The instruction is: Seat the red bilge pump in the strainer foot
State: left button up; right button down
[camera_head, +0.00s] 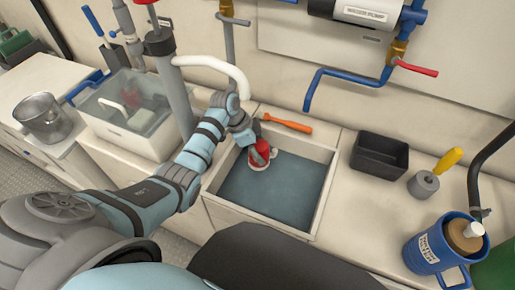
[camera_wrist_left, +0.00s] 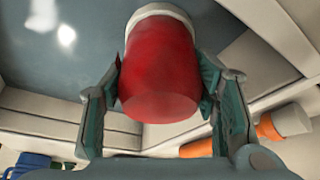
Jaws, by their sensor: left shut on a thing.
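The red bilge pump (camera_head: 261,151) is in the head view, near the back left corner of an open square well (camera_head: 327,190) with a blue-grey bottom. My left gripper (camera_head: 253,143) is shut on it from above. In the left wrist view the red pump body (camera_wrist_left: 160,65) sits between the two fingers (camera_wrist_left: 160,90), one on each side. A white ring (camera_head: 259,166) shows at the pump's lower end, also in the left wrist view (camera_wrist_left: 160,10). I cannot tell whether this is the strainer foot or part of the pump. My right gripper is not in view.
An orange-handled tool (camera_head: 287,125) lies on the ledge behind the well. A black bin (camera_head: 379,156), a yellow-handled tool (camera_head: 448,160) and a blue mug (camera_head: 436,247) stand to the right. A clear tub (camera_head: 128,115) and steel pot (camera_head: 43,118) are left. Blue piping (camera_head: 345,74) hangs behind.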

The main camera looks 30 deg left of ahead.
pick_arm(q)
jog(key=shift+f+b, duration=0.5)
jog(key=shift+f, duration=0.35)
jog(key=o, duration=1.7)
jog(key=shift+o, duration=0.2)
notch_tip(320, 180, up, 10)
jog(key=shift+r, duration=0.1)
